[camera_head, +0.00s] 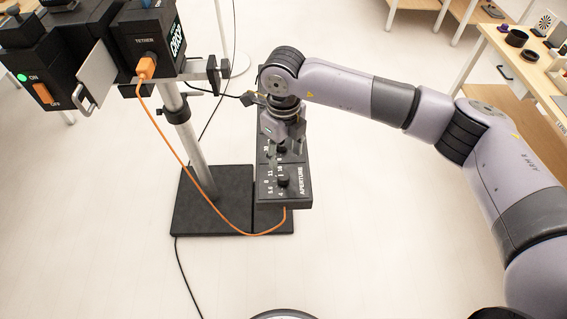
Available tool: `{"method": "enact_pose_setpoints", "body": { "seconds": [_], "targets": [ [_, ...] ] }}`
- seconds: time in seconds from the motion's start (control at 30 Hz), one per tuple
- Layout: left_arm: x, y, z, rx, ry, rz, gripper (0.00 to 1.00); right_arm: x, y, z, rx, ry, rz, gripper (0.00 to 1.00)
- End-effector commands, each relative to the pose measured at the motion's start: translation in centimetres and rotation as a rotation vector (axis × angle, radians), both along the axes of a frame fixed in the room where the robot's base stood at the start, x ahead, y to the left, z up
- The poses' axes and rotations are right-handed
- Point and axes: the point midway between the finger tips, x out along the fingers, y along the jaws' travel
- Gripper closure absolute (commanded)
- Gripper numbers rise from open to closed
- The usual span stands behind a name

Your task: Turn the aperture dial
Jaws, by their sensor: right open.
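A black control box (268,199) marked APERTURE, with white numbers, stands below the middle of the head view. The black aperture dial (283,181) sits near its front end and is in plain sight. Another dark knob (281,151) shows farther back on the box. My right gripper (290,138) points down over the back part of the box, close to the farther knob. It is open, but its fingers are small and foreshortened, and I cannot tell whether they touch anything. It hides the back end of the box. My left gripper is out of view.
A camera rig (150,40) on a metal pole (188,130) stands left of the box, on a black base plate (205,215). An orange cable (185,165) loops from the rig to the box. Tables with props (525,62) stand at the right. The floor in front is clear.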

Motion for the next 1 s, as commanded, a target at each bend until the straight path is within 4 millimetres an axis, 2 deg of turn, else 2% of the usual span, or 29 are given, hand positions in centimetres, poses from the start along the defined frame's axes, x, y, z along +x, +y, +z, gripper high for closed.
{"method": "enact_pose_setpoints", "body": {
  "seconds": [0.1,0.23,0.8,0.9,0.97,1.0],
  "targets": [
    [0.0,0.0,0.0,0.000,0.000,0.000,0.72,0.1,0.0,1.7,0.000,-0.001,0.000,0.53],
    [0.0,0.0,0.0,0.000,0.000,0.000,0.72,0.0,0.0,2.5,-0.001,0.001,0.000,0.53],
    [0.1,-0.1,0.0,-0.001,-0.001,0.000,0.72,-0.1,0.2,2.6,0.008,0.005,0.002,0.53],
    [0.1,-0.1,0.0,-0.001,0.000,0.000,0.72,-1.3,2.0,2.1,0.081,0.035,0.021,0.53],
    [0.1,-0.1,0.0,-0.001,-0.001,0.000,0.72,-2.8,4.2,1.8,0.177,0.072,0.039,0.53],
    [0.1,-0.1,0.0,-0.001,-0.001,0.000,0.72,-4.1,6.1,1.7,0.262,0.105,0.052,0.53]
  ]
}}
